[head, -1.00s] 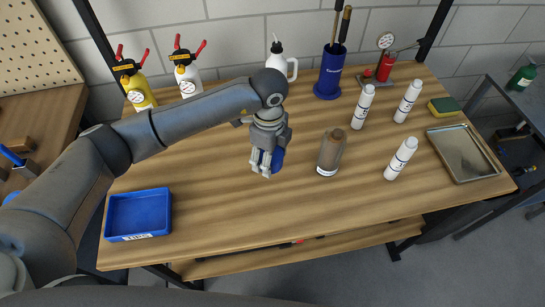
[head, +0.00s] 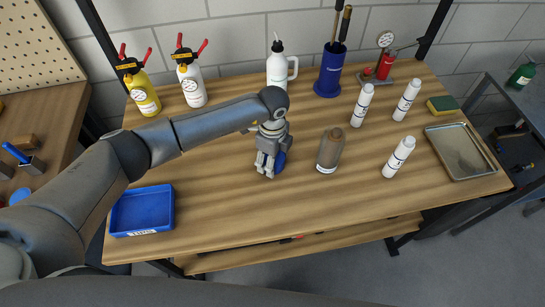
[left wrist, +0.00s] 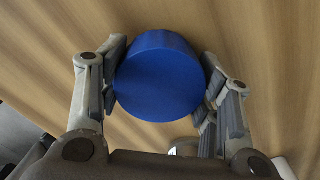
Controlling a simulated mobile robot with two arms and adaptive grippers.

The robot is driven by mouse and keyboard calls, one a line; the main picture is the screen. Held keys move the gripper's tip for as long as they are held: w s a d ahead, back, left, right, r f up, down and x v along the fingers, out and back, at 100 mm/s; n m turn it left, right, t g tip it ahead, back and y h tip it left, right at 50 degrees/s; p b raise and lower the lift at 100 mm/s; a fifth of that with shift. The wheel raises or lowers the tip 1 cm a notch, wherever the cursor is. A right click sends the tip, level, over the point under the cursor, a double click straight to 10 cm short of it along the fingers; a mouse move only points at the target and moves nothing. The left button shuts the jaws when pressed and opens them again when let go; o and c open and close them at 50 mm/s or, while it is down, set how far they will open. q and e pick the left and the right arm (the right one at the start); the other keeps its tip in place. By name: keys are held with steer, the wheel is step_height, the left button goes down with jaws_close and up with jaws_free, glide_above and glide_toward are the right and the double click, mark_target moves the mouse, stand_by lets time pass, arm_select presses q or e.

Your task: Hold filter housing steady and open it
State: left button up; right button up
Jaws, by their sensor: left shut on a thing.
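My left gripper (head: 268,164) is shut on a round blue cap-like piece (head: 281,161), low over the middle of the table. In the left wrist view the blue piece (left wrist: 158,77) fills the space between both fingers, seen from its flat end. A see-through bottle-like housing (head: 330,150) with a brown top and brownish inside stands upright on the table, right of my gripper and apart from it. Whether the blue piece touches the wood is not clear. My right gripper is not in view.
Three white tubes (head: 399,157) stand at the right, beside a metal tray (head: 460,151) and a sponge (head: 443,106). A blue bin (head: 142,211) sits front left. Bottles, a blue holder (head: 329,72) and a red device (head: 385,66) line the back. The front middle is clear.

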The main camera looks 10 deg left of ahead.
arm_select(q)
steer(key=o, duration=1.2)
steer(key=shift+f, duration=0.1)
steer(key=shift+c, duration=0.2)
